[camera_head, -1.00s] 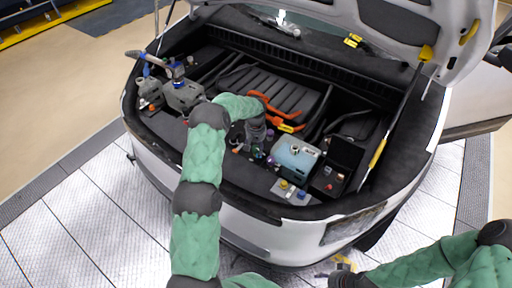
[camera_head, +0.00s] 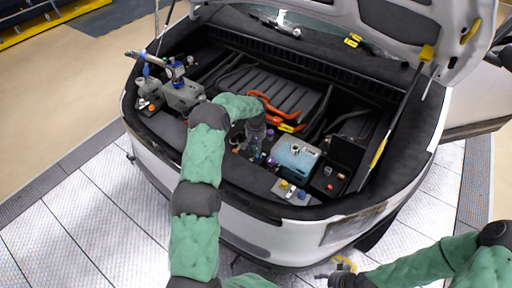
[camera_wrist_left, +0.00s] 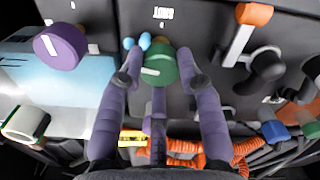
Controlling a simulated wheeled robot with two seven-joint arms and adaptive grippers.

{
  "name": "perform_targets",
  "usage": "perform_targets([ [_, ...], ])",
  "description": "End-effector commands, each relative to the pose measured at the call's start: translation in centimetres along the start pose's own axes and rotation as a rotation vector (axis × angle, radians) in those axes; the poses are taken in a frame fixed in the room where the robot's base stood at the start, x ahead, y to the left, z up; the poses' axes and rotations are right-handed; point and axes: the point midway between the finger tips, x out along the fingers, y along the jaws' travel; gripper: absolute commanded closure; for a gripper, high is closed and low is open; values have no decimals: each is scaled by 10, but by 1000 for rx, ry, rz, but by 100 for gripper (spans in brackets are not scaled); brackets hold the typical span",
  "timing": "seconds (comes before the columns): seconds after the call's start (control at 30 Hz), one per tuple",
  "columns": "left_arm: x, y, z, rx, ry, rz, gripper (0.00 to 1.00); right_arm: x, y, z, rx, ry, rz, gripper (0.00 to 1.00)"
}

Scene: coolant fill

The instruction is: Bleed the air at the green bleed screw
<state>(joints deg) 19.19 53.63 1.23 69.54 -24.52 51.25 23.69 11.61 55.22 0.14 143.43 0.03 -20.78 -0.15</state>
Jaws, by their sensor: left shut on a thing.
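The green bleed screw (camera_wrist_left: 162,66) is a round green knob with a white mark on its face, near the middle of the left wrist view. My left gripper (camera_wrist_left: 160,82) has its purple fingers on either side of the knob and is shut on it. In the head view my left gripper (camera_head: 256,139) points down into the car's open front compartment and mostly hides the screw. My right gripper (camera_head: 340,275) is at the bottom edge of the head view, outside the car; its fingers are too small to read.
A purple knob (camera_wrist_left: 61,46) and the light blue tank (camera_wrist_left: 50,88) are left of the screw in the left wrist view. An orange-capped lever (camera_wrist_left: 245,32) stands to the right. Orange cables (camera_head: 283,120) run behind.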

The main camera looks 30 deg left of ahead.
Motion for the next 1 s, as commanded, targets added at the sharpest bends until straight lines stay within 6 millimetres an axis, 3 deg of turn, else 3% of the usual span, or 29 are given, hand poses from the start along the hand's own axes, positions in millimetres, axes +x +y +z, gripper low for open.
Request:
perform_targets([
  [1.0,4,-2,4,939,-14,3,97,18,6,-1,0,0,0,52],
])
